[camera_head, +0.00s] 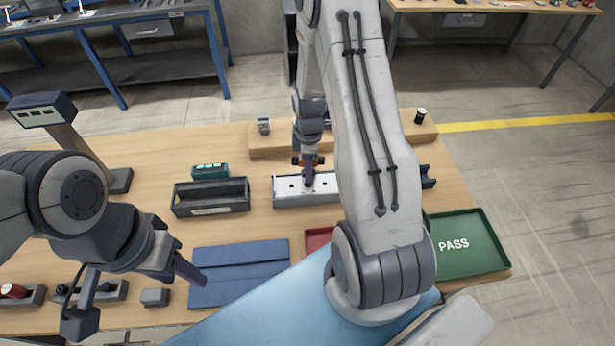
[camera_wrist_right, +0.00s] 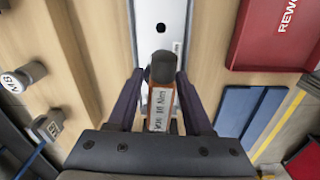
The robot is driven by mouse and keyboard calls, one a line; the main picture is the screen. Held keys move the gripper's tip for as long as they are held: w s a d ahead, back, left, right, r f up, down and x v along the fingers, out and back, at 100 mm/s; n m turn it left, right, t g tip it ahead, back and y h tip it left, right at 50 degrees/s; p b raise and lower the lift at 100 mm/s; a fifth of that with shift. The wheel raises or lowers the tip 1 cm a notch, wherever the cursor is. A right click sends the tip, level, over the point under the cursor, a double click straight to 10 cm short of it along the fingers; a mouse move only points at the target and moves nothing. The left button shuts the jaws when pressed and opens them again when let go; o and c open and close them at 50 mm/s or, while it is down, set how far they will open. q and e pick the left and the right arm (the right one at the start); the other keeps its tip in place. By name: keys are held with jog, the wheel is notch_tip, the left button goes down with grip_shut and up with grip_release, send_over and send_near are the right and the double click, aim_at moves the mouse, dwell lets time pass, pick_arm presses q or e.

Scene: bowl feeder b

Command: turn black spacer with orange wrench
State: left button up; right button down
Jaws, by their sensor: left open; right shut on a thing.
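My right gripper (camera_head: 308,178) is over the white-topped fixture (camera_head: 285,189) in the middle of the table. In the right wrist view it is shut on the orange wrench (camera_wrist_right: 160,108), which has a white torque label and a dark rounded end. The wrench's dark end lies over the white strip (camera_wrist_right: 162,20) of the fixture. My left gripper (camera_head: 135,290) is open and empty over the table's near left.
A grey open tray (camera_head: 210,198) and a teal box (camera_head: 210,171) stand left of the fixture. A blue mat (camera_head: 240,270) lies in front. A green PASS tray (camera_head: 462,243) is at right, and a red tray (camera_head: 318,239) is partly hidden by my right arm. A wooden riser (camera_head: 375,138) stands behind.

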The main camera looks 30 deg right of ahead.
jog(key=shift+r+p, duration=1)
jog(key=shift+r, duration=0.5)
jog(key=shift+a, duration=0.1)
